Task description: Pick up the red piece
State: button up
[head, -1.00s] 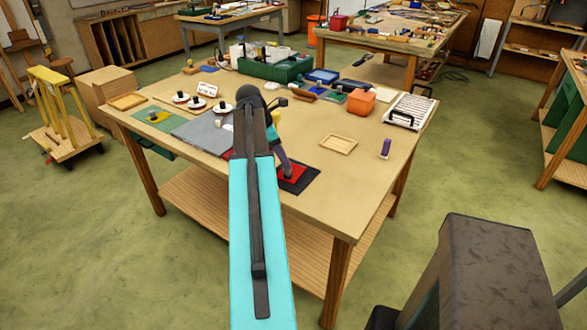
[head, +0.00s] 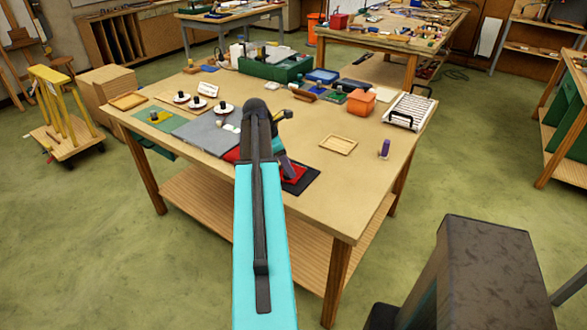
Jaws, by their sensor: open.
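A red piece (head: 298,171) lies on a small black mat (head: 313,180) at the front of the table. My gripper (head: 289,176) points down at the left part of the red piece and covers some of it. The fingers are small and dark here, so I cannot tell whether they touch the piece. The gripper is open. Another red patch (head: 232,155) shows to the left of my arm, partly hidden by it.
The table (head: 330,205) is bare in front and to the right of the mat. A wooden tray (head: 338,145), a purple item (head: 384,148), an orange bin (head: 361,102) and a white rack (head: 408,110) stand right. A grey board (head: 200,133) lies left.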

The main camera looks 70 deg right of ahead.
jog(key=shift+x, duration=1.1)
jog(key=c, duration=1.1)
